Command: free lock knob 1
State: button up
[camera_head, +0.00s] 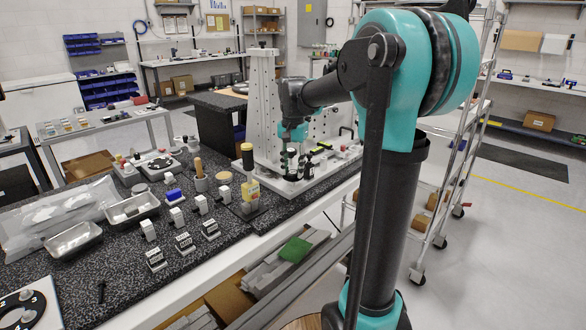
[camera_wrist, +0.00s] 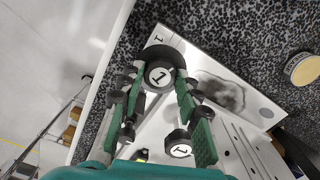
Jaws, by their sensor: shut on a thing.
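In the wrist view, my gripper (camera_wrist: 158,80) has its two green-padded fingers on either side of a round black knob with a white face marked 1 (camera_wrist: 158,74). It is shut on this knob, which sits at a dark round base on a pale plate also marked 1 (camera_wrist: 205,70). A second black knob marked 1 (camera_wrist: 180,149) lies nearer the palm, between the fingers' lower parts. In the head view, my gripper (camera_head: 291,150) points down at the front of the pale perforated fixture (camera_head: 262,100). The held knob is too small to make out there.
A wheeled rack (camera_head: 450,190) stands to the right. A round tan-topped item (camera_wrist: 305,70) lies right in the wrist view.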

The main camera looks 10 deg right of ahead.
jog(key=n, duration=0.4)
jog(key=shift+n, duration=0.3)
jog(key=n, duration=0.4)
jog(key=shift+n, duration=0.3)
jog(key=n, duration=0.4)
jog(key=shift+n, duration=2.3)
jog(key=o, duration=1.2)
jog(key=shift+c, duration=0.2)
